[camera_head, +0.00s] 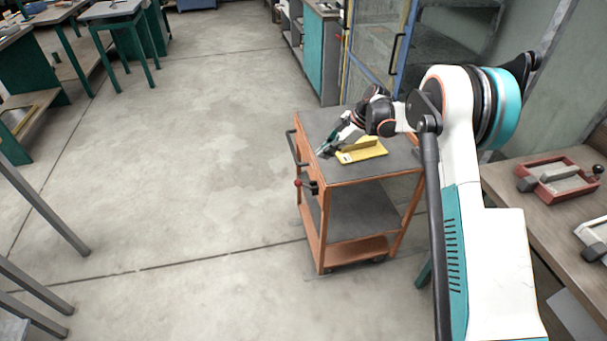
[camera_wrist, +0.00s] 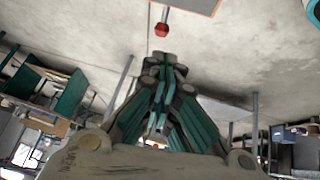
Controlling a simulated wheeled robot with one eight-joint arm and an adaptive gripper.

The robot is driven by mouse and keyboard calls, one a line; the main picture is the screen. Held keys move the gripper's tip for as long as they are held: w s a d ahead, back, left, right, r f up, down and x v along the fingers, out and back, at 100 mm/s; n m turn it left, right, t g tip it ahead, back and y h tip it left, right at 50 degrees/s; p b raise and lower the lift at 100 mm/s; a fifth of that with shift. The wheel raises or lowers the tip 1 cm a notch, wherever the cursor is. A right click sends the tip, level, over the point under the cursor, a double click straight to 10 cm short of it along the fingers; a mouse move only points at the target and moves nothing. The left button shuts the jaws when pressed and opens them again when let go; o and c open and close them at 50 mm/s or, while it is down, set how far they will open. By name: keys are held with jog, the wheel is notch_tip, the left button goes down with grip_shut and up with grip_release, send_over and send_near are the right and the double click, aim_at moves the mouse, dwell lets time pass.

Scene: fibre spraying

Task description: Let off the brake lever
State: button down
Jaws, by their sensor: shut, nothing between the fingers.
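An orange cart (camera_head: 322,225) with a grey top stands left of my arm in the head view. The brake lever (camera_head: 299,183), with a red knob, sticks out from its left side near the front corner. In the wrist view the brake lever (camera_wrist: 161,30) shows as a red knob on a pale rod, just beyond my fingertips. My gripper (camera_head: 322,153) is over the left edge of the cart top, above and behind the knob. In the wrist view my gripper (camera_wrist: 166,60) is shut and empty, and a gap shows between it and the knob.
A yellow tray-like piece (camera_head: 362,150) lies on the cart top, close to my gripper. A dark push handle (camera_head: 292,148) is on the cart's left side. A bench (camera_head: 530,195) with a red frame stands at right. The floor left of the cart is clear.

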aim_at(300, 182)
jog(key=b+x, duration=0.4)
jog(key=x, duration=1)
jog(key=shift+a, duration=0.2)
jog(key=shift+a+f+h, duration=0.1)
jog(key=shift+f+h, duration=0.05)
jog(key=shift+h, duration=0.25)
jog(key=shift+s+a, duration=0.1)
jog(key=shift+a, duration=0.05)
jog(key=s+a+f+t+h+b, duration=0.1)
jog(key=a+f+h+b, duration=0.3)
jog(key=f+h, duration=0.5)
jog(key=shift+s+f+n+t+b, duration=0.15)
jog(key=shift+f+n+t+b, duration=0.3)
jog(key=shift+f+t, duration=0.35)
jog(key=shift+a, duration=0.1)
jog(key=shift+r, duration=0.1)
